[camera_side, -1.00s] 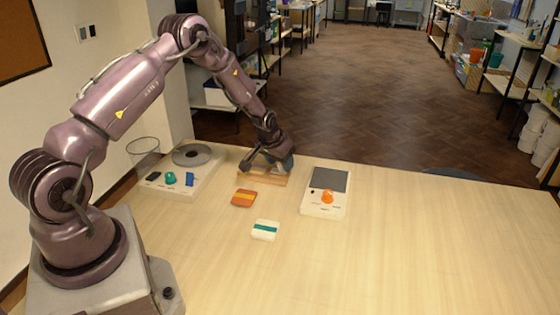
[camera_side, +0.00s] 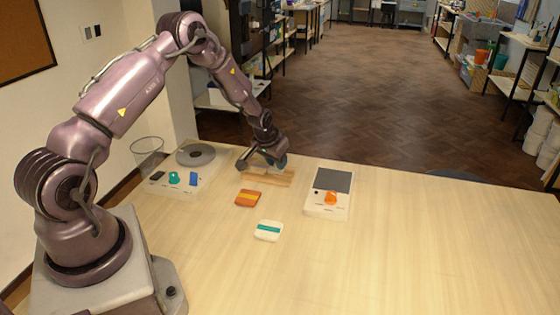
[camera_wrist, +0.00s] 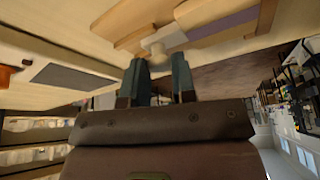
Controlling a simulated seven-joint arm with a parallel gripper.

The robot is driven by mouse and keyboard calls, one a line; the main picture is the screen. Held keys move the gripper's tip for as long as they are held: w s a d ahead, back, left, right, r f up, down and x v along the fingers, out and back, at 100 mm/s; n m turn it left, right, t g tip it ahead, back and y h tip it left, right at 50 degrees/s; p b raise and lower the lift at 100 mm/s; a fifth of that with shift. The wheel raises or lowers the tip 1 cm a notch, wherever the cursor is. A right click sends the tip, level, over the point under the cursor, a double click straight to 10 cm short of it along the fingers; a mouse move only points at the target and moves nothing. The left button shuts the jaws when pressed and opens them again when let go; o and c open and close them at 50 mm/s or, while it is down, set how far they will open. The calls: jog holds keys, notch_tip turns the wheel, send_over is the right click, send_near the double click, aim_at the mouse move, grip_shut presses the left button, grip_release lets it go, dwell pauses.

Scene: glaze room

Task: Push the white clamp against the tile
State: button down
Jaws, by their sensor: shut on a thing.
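The white clamp (camera_wrist: 165,37) shows in the wrist view just beyond my fingertips, with its rounded knob between them. My gripper (camera_wrist: 159,60) is shut on the clamp's knob. A flat purple piece, which looks like the tile (camera_wrist: 225,24), lies just right of the clamp in the wooden fixture (camera_wrist: 265,22). I cannot tell whether the clamp touches it. In the side view my gripper (camera_side: 263,166) is low over the wooden fixture (camera_side: 282,179) and hides the clamp and tile.
Left of the fixture is a pale unit with a grey disc (camera_side: 195,154). Right of it stands a white device with a dark panel (camera_side: 333,180) and orange knob (camera_side: 331,198). An orange block (camera_side: 247,198) and a white block with a teal stripe (camera_side: 268,231) lie in front. The table's right side is clear.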

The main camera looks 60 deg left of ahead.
jog(key=c, duration=0.9)
grip_release()
jog(key=shift+c, duration=0.2)
jog(key=shift+r, duration=0.1)
jog(key=v, duration=1.3)
jog(key=s+d+r+m+t+h, duration=0.1)
jog(key=s+d+r+m, duration=0.3)
jog(key=s+d+r, duration=1.5)
jog(key=s+d, duration=0.3)
jog(key=d, duration=0.1)
jog(key=shift+r+m+t+h, duration=0.2)
jog(key=shift+m+t+h, duration=0.1)
jog(key=shift+h, duration=0.1)
